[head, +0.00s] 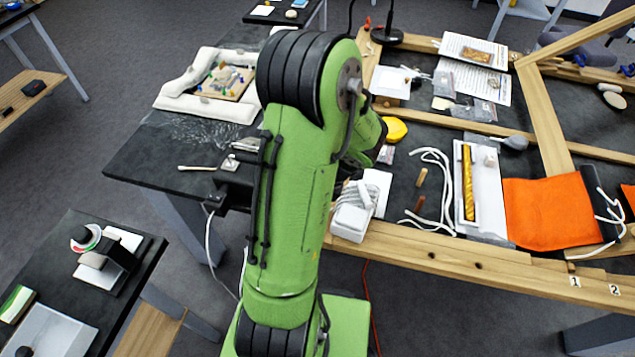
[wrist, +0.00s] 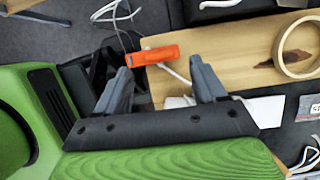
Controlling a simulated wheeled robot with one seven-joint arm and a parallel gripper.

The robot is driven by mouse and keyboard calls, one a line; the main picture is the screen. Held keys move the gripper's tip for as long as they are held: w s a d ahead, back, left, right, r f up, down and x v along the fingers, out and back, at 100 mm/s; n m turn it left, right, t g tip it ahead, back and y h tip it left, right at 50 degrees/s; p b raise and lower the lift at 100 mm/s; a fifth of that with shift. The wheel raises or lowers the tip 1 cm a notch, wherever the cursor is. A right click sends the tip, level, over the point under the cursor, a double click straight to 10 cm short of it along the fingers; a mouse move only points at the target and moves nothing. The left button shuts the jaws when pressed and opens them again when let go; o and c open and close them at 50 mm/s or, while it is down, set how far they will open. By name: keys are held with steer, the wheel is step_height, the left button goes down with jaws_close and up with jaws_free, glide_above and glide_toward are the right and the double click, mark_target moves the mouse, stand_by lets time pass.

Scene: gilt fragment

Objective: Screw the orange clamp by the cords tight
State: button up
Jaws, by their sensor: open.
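The orange clamp (wrist: 160,54) shows in the wrist view as a short orange bar at the left end of a pale wooden board. My gripper (wrist: 158,70) is open, with one grey finger on each side in the picture, and the clamp appears just beyond the fingertips. I cannot tell whether either finger touches it. The clamp's screw cannot be made out. White cords (wrist: 115,12) lie at the upper left of the clamp, and a pale strand runs below it. In the head view my own arm hides the gripper, and I cannot pick out this clamp.
A tape roll (wrist: 299,46) lies on the board at the right of the wrist view. In the head view, a white box (head: 352,222), loose cords (head: 440,190), a white tray (head: 486,200) and an orange cloth (head: 547,212) crowd the table inside a wooden frame (head: 480,273).

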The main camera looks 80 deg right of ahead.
steer(key=p+v, duration=0.1)
steer(key=v, duration=1)
steer(key=shift+p, duration=0.4)
steer(key=shift+a, duration=0.1)
